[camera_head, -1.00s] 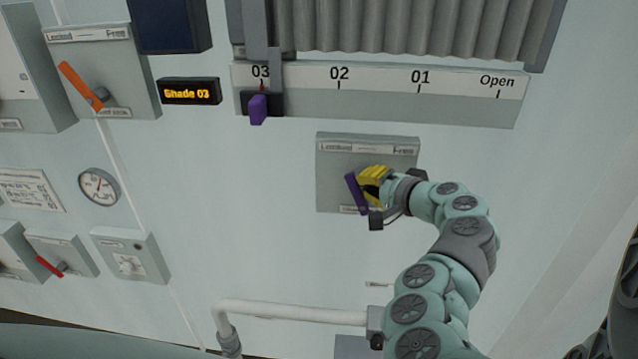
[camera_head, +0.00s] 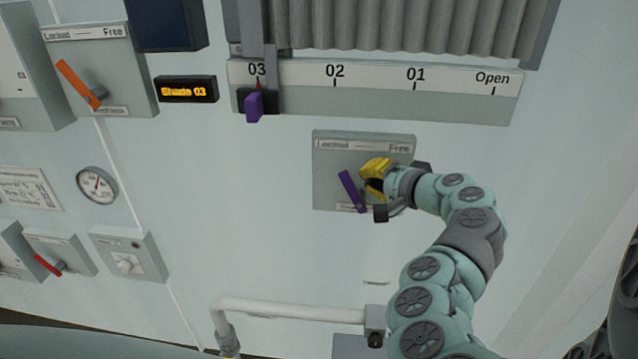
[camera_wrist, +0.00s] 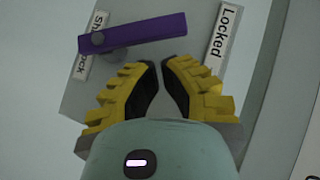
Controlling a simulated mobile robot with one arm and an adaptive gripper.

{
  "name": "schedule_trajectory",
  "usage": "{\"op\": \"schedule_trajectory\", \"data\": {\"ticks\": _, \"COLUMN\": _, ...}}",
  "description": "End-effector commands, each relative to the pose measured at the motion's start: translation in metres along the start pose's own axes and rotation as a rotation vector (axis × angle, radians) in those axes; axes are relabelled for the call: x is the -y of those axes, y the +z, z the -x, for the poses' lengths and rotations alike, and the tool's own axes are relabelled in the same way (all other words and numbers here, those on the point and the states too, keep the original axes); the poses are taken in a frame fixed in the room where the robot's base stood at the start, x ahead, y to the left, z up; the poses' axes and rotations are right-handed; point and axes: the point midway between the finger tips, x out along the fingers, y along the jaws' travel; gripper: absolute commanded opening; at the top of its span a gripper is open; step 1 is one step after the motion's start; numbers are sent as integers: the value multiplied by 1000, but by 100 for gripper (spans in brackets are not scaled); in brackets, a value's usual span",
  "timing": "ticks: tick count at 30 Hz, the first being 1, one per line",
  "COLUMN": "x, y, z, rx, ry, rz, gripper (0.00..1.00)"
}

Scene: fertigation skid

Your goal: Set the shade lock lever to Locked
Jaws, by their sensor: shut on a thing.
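The shade lock lever is a purple bar (camera_head: 351,191) on a grey panel (camera_head: 326,150) marked Locked at left and Free at right. Its upper end leans left, towards Locked. In the wrist view the lever (camera_wrist: 140,34) points at the Locked label (camera_wrist: 222,38). My gripper (camera_head: 374,178) has yellow fingers and is just right of the lever. In the wrist view my gripper (camera_wrist: 160,66) has a narrow gap between its fingertips. The whole lever shows beyond the tips, apart from them. I see nothing between the fingers.
Above is a shade scale (camera_head: 380,95) with a purple slider handle (camera_head: 254,106) at 03. A display (camera_head: 185,90) reads Shade 03. An orange lever (camera_head: 80,83) is at upper left, a red one (camera_head: 47,265) at lower left. A white pipe (camera_head: 290,311) runs below.

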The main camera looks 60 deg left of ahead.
Motion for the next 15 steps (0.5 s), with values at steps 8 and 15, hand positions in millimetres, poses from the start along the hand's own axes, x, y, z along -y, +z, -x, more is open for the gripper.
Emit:
{"op": "schedule_trajectory", "data": {"ticks": 8, "x": 1, "y": -12, "z": 24, "rx": -11, "ry": -1, "rz": 3, "gripper": 0}}
{"op": "schedule_trajectory", "data": {"ticks": 15, "x": 1, "y": -11, "z": 48, "rx": -10, "ry": -1, "rz": 4, "gripper": 0}}
